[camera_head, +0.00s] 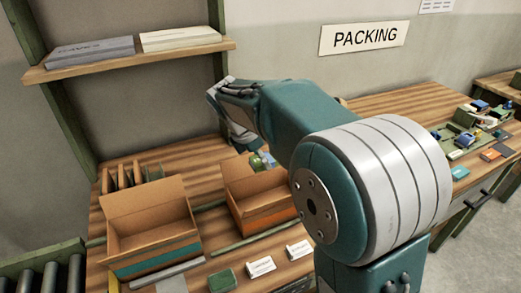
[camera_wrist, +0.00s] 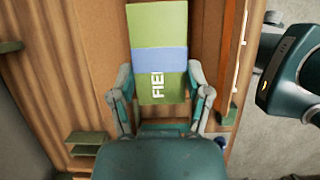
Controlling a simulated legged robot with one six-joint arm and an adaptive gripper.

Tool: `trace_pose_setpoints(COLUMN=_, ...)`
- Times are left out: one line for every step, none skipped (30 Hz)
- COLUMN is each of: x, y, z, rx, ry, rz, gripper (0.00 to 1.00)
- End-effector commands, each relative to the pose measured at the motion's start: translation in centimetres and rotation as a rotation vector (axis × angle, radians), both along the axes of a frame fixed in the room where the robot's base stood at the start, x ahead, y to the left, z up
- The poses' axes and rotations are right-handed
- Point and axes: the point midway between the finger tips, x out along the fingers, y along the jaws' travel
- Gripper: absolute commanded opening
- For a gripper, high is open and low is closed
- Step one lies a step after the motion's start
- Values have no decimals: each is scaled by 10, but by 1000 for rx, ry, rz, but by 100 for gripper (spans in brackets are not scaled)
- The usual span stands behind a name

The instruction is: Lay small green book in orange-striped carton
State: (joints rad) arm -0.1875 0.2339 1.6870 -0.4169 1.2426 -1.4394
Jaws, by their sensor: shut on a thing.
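In the head view my gripper (camera_head: 238,128) is above the table, behind and above the orange-striped carton (camera_head: 268,221). That carton is open, and my arm hides its right part. The book's outline is not clear in the head view; a small green and blue patch shows behind the carton, but I cannot tell what it is.
A teal-striped open carton (camera_head: 155,262) stands left of the orange-striped one. White cards (camera_head: 261,266) and a small green block (camera_head: 222,280) lie in front. Upright dividers (camera_head: 125,177) stand behind. A shelf (camera_head: 130,60) hangs above, at the left.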

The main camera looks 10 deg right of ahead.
Motion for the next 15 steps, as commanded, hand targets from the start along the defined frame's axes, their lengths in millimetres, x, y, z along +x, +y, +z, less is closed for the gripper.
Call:
trace_pose_setpoints(x=0, y=-1, z=-6, rx=-1, ry=3, rz=0, gripper=8)
trace_pose_setpoints(x=0, y=-1, z=-9, rx=0, ry=2, rz=0, gripper=8)
trace_pose_setpoints(x=0, y=-1, z=-13, rx=0, ry=2, rz=0, gripper=8)
trace_pose_setpoints(x=0, y=-1, z=-16, rx=-1, ry=3, rz=0, gripper=8)
trace_pose_setpoints(x=0, y=-1, z=-20, rx=-1, ry=4, rz=-1, gripper=8)
trace_pose_setpoints(x=0, y=-1, z=-24, rx=-1, ry=3, rz=0, gripper=8)
trace_pose_setpoints(x=0, y=-1, z=-26, rx=-1, ry=3, rz=0, gripper=8)
trace_pose_setpoints(x=0, y=-1, z=-30, rx=-1, ry=3, rz=-1, gripper=8)
trace_pose_setpoints(x=0, y=0, z=-34, rx=-2, ry=4, rz=-1, gripper=8)
trace_pose_setpoints(x=0, y=0, z=-37, rx=-2, ry=3, rz=0, gripper=8)
trace_pose_setpoints(x=0, y=0, z=-40, rx=-1, ry=2, rz=1, gripper=8)
trace_pose_setpoints(x=0, y=0, z=-44, rx=-2, ry=3, rz=1, gripper=8)
trace_pose_setpoints(x=0, y=0, z=-47, rx=-2, ry=3, rz=1, gripper=8)
trace_pose_setpoints(x=0, y=0, z=-50, rx=-2, ry=3, rz=0, gripper=8)
trace_pose_setpoints(x=0, y=0, z=-54, rx=-2, ry=3, rz=0, gripper=8)
